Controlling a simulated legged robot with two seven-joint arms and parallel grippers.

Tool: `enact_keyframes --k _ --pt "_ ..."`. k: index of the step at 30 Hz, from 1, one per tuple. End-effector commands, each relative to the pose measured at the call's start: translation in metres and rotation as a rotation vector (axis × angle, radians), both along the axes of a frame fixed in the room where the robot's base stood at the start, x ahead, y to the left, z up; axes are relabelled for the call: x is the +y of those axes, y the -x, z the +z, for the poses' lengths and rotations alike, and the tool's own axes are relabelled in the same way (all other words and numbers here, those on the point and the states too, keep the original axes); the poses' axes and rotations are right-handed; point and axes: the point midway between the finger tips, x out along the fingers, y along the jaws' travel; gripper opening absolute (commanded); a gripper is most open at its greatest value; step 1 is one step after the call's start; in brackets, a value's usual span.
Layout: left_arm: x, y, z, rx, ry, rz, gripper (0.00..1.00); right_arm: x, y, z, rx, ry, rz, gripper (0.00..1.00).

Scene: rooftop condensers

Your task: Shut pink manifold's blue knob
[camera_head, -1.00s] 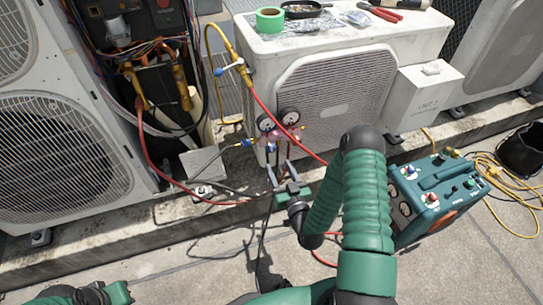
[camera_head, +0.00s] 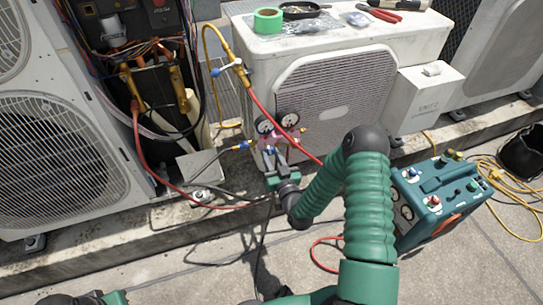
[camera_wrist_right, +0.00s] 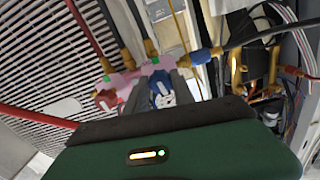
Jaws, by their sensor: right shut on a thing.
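The pink manifold (camera_head: 286,141) hangs at the front left of the middle condenser, with two round gauges (camera_head: 264,125) on top. In the wrist view the manifold (camera_wrist_right: 128,79) shows its blue knob (camera_wrist_right: 161,88) between my right fingers and its red knob (camera_wrist_right: 106,99) outside them, to the left. My right gripper (camera_head: 272,157) is shut on the blue knob; it also shows in the wrist view (camera_wrist_right: 163,92). The knob is mostly hidden by my gripper in the head view. Only a dark and green part of my left arm shows at the bottom left; its fingers cannot be made out.
A red hose (camera_head: 262,112), a yellow hose and a dark hose run to the manifold. A teal machine (camera_head: 440,195) stands right of my right arm. An open condenser unit (camera_head: 60,150) stands left. Tape (camera_head: 268,20) and tools lie on the middle condenser (camera_head: 340,90).

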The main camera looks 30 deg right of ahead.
Motion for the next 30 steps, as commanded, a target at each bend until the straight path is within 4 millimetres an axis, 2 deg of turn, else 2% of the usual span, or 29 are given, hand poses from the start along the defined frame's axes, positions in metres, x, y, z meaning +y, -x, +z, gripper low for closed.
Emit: enact_keyframes --k 5,10,18,19,21,24,30 --pt "0.000 0.000 0.000 0.000 0.000 0.000 0.00 -0.001 0.000 0.000 0.000 0.000 -0.002 0.00" --pt "0.000 0.000 0.010 0.000 0.000 0.000 0.00 -0.001 0.000 0.002 -0.024 -0.104 -0.002 0.00" --pt "0.000 0.000 0.009 0.000 0.000 0.000 0.00 -0.001 0.000 0.000 -0.030 -0.127 -0.002 0.00" --pt "0.000 0.000 0.009 0.000 0.000 0.000 0.00 -0.001 0.000 0.000 -0.030 -0.127 -0.002 0.32" --pt "0.000 0.000 0.009 0.000 0.000 0.000 0.00 -0.001 0.000 0.000 -0.030 -0.126 -0.002 0.42" --pt "0.000 0.000 0.009 0.000 0.000 0.000 0.00 -0.001 0.000 0.000 -0.030 -0.126 -0.002 0.52" --pt "0.000 0.000 0.009 0.000 0.000 0.000 0.00 0.000 0.000 0.000 -0.030 -0.126 -0.001 0.52"
